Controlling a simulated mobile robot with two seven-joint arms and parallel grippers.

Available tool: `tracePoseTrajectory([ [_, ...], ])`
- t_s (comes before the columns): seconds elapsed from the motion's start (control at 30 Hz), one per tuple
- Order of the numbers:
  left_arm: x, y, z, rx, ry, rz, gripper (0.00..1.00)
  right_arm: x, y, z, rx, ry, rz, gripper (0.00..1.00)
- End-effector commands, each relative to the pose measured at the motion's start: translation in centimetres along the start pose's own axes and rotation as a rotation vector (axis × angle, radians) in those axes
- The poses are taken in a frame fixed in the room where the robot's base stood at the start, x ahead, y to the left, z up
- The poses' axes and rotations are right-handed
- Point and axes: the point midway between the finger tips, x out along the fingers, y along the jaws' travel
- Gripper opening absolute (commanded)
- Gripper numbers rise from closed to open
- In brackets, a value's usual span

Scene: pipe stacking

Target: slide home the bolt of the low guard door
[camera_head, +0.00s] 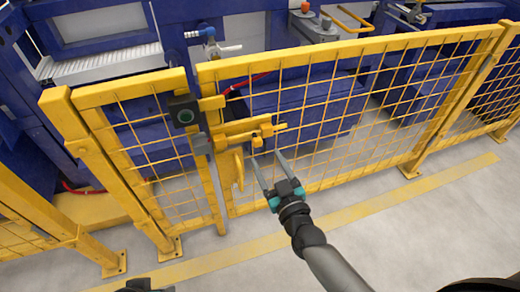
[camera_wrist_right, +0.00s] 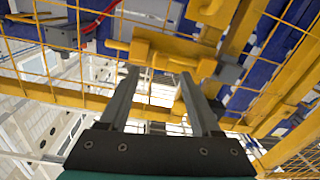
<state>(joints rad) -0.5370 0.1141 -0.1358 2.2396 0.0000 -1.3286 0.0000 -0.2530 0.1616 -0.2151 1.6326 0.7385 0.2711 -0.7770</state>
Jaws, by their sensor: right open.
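The low guard door (camera_head: 340,110) is a yellow mesh panel standing in line with the fence. The yellow bolt (camera_head: 250,132) lies across its upper left part, with a small knob. A grey block (camera_head: 201,143) is on the post side, left of the bolt; I cannot tell whether the bolt's tip is in it. My right gripper (camera_head: 264,156) is open and empty, fingers pointing at the door just below the bolt. In the right wrist view, the open fingers (camera_wrist_right: 158,73) reach toward the bolt (camera_wrist_right: 155,52), apparently apart from it.
A yellow pull handle (camera_head: 238,172) hangs below the bolt, close to my fingers. Blue machinery (camera_head: 300,108) stands behind the mesh. The grey floor (camera_head: 400,235) in front is clear.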

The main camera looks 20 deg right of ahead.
Motion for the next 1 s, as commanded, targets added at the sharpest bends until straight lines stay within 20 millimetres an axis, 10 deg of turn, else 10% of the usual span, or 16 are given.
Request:
tracePoseTrajectory([
  [0.4,-3.5,-0.1,-1.1,-0.001,0.057,-0.003,0.5,5.1,0.0,0.1,0.001,0.001,0.001,0.65],
  [0.83,-4.2,-0.1,-1.3,-0.002,0.065,-0.004,0.5,5.8,0.0,0.0,0.0,0.0,0.0,0.65],
  [1.0,-4.2,-0.1,-1.3,-0.002,0.065,-0.004,0.5,5.8,0.0,0.0,0.0,0.0,0.0,0.48],
])
